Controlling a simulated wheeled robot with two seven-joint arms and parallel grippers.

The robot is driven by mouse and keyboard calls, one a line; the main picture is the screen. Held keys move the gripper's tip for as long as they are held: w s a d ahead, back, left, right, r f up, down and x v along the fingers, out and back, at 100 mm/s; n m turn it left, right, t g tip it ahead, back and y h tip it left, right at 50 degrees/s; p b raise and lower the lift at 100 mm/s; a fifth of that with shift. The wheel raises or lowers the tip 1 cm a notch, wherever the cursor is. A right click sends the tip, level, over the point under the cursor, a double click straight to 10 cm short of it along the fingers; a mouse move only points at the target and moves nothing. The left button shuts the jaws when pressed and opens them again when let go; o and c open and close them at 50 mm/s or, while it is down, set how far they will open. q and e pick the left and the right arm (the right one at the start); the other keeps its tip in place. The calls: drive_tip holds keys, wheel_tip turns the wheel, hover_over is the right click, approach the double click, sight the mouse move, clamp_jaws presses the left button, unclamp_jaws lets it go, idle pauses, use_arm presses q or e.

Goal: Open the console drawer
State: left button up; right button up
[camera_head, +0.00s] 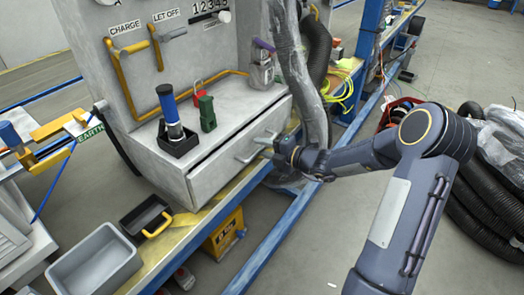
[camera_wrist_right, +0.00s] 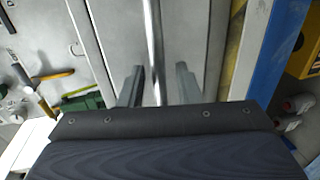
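The console drawer (camera_head: 225,165) is a grey front on the near side of the grey console (camera_head: 215,120). A thin dark gap runs along its top edge. Its metal bar handle (camera_head: 247,155) shows partly beside my right gripper (camera_head: 268,149). In the right wrist view the handle bar (camera_wrist_right: 154,45) runs between the two fingers of the right gripper (camera_wrist_right: 157,85). Space shows between the bar and each finger, so the gripper is open around the handle. My left gripper is not in view.
A black holder with a blue-topped cylinder (camera_head: 171,118) and a green item (camera_head: 207,114) stand on the console top. A thick grey hose (camera_head: 290,60) hangs close to my right gripper. A blue rail (camera_head: 262,240) runs below.

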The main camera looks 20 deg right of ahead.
drive_tip(key=shift+w+a, duration=0.15)
drive_tip(key=shift+w, duration=0.1)
clamp_jaws()
drive_tip(key=shift+s, duration=0.1)
